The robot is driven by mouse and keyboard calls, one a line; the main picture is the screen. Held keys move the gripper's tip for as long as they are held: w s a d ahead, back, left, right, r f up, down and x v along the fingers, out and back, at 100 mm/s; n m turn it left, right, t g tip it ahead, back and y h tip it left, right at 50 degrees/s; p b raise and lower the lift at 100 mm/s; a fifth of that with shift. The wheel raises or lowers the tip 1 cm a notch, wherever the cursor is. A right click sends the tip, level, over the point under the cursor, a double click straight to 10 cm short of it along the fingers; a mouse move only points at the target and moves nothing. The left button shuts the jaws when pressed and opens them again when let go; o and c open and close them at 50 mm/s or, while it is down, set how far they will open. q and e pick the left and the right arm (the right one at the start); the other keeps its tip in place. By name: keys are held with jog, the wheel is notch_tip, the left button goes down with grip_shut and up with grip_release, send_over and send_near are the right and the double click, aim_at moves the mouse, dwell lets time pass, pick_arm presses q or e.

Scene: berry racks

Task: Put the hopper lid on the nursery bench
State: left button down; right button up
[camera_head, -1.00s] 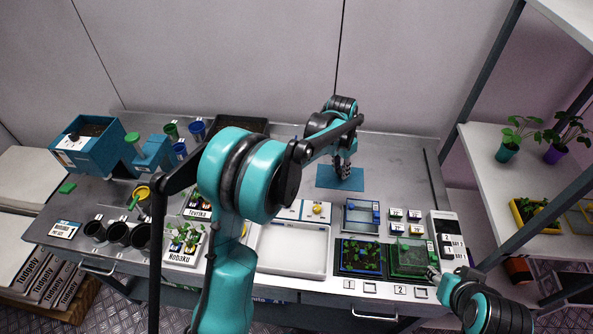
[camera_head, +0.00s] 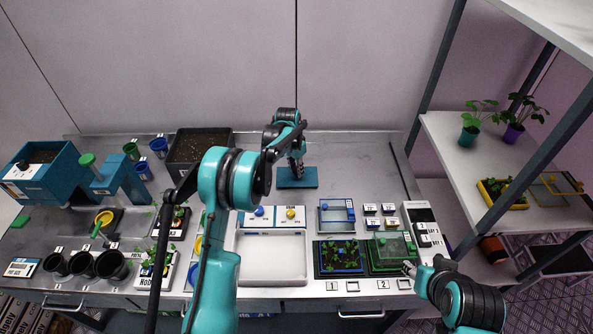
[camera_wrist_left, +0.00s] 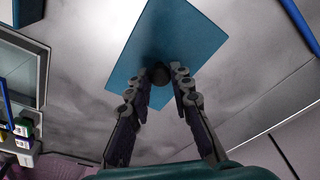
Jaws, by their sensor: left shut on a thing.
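The hopper lid (camera_head: 286,183) is a flat blue plate with a dark knob, over the back middle of the nursery bench (camera_head: 350,160). My left gripper (camera_head: 297,166) comes down on it from above. In the left wrist view, the lid (camera_wrist_left: 185,40) shows with its knob between the fingertips (camera_wrist_left: 158,78), which are shut on it. I cannot tell whether the lid touches the bench top. The blue hopper (camera_head: 50,183) stands at the left with its top open. My right gripper (camera_head: 410,268) is by the bench's front right; its opening is unclear.
A dark soil tray (camera_head: 230,150) stands left of the lid. A white tray (camera_head: 272,282) and a blue-framed box (camera_head: 337,228) are in front of it. The bench between lid and right edge is bare. A plant shelf (camera_head: 450,135) stands at the right.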

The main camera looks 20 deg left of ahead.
pick_arm(q)
jog(key=shift+f, duration=0.15)
jog(key=c, duration=1.3)
grip_release()
jog(key=shift+c, duration=0.2)
